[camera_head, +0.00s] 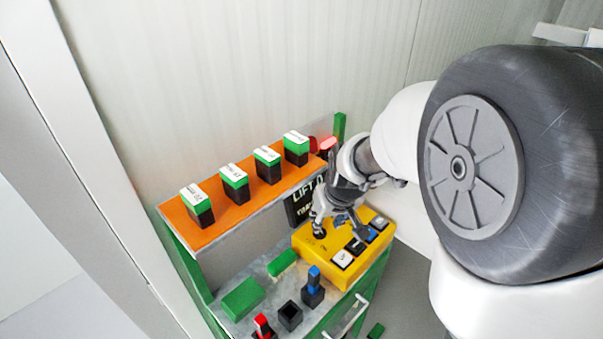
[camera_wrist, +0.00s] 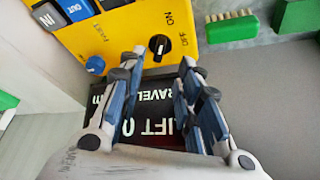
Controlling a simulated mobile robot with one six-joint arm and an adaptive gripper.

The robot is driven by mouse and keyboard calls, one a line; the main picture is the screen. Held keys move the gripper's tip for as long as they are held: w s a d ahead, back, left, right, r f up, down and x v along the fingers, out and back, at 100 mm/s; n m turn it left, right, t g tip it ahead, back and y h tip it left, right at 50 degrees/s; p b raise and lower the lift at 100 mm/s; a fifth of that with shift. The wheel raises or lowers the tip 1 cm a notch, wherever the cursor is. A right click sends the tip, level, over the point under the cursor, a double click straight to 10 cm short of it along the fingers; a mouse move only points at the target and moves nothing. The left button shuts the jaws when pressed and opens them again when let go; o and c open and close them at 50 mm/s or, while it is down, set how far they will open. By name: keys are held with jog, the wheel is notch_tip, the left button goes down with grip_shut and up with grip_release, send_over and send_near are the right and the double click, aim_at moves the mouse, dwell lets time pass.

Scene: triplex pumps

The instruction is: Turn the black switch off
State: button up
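The black switch (camera_wrist: 160,44) is a round knob with a white mark on the yellow control box (camera_wrist: 125,32). In the wrist view it lies just beyond and between my gripper's fingertips (camera_wrist: 161,62), with lettering like ON and OFF printed beside it. My gripper is open and empty, and I see no contact with the knob. In the head view my gripper (camera_head: 340,222) hangs over the back of the yellow box (camera_head: 318,262), and the black switch (camera_head: 319,231) shows at one finger. I cannot tell clearly which label the mark points to.
A blue knob (camera_wrist: 95,65) is close to the left finger, with IN and OUT buttons beyond. A black LIFT sign (camera_wrist: 150,122) lies under the fingers. An orange shelf (camera_head: 218,224) with several green-black blocks stands behind left. Green blocks (camera_head: 242,299) sit left of the box.

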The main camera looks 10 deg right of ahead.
jog(key=b+x, duration=0.2)
jog(key=x, duration=0.5)
jog(key=shift+w+f, duration=0.25)
jog(key=shift+w, duration=0.05)
jog(key=shift+c, duration=0.2)
grip_shut()
